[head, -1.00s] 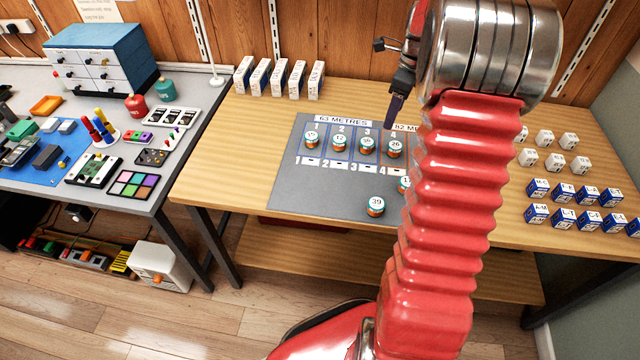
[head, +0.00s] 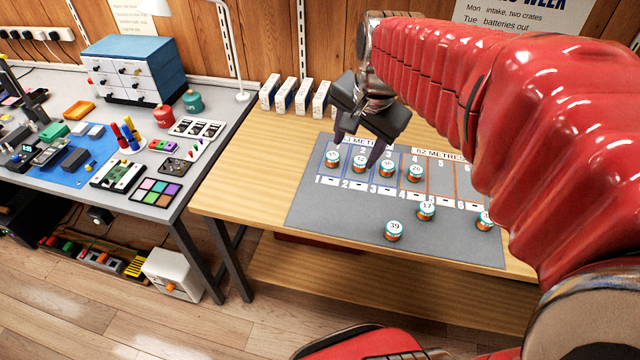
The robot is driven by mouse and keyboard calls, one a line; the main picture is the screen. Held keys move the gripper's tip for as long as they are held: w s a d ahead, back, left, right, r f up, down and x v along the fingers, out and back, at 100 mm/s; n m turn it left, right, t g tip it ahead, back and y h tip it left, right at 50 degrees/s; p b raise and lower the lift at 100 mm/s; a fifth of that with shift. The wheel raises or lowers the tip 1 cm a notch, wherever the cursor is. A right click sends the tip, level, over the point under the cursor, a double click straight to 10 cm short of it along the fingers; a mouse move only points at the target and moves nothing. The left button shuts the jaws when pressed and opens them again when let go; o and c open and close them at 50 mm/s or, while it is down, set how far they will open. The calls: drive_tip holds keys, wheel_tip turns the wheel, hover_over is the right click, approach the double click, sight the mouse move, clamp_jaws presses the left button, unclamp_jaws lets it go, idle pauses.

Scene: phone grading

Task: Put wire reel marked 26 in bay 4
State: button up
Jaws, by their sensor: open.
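The wire reel marked 26 (head: 415,173), a small teal-topped reel with an orange body, stands upright in the column of bay 4 on the grey mat (head: 335,215). Similar reels stand in bay 1 (head: 332,159), bay 2 (head: 360,165) and bay 3 (head: 387,169); their numbers are hard to read. My gripper (head: 356,152) is open and empty, its dark fingers pointing down over bays 1 to 3, left of the 26 reel and apart from it. The fingers hide part of the header strip reading METRES.
Reels marked 39 (head: 394,231) and 17 (head: 426,210) stand loose at the mat's front, with another reel (head: 485,221) at its right, partly behind my arm. White boxes (head: 303,96) line the table's back. The mat's front left is clear.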

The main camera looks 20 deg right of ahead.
drive_tip(key=s+a+f+n+t, duration=0.1)
drive_tip(key=s+a+f+n, duration=0.1)
drive_tip(key=s+a+n, duration=0.8)
drive_tip(key=s+n, duration=0.2)
drive_tip(key=shift+s+t+y, duration=0.3)
drive_tip(key=shift+s+t, duration=0.1)
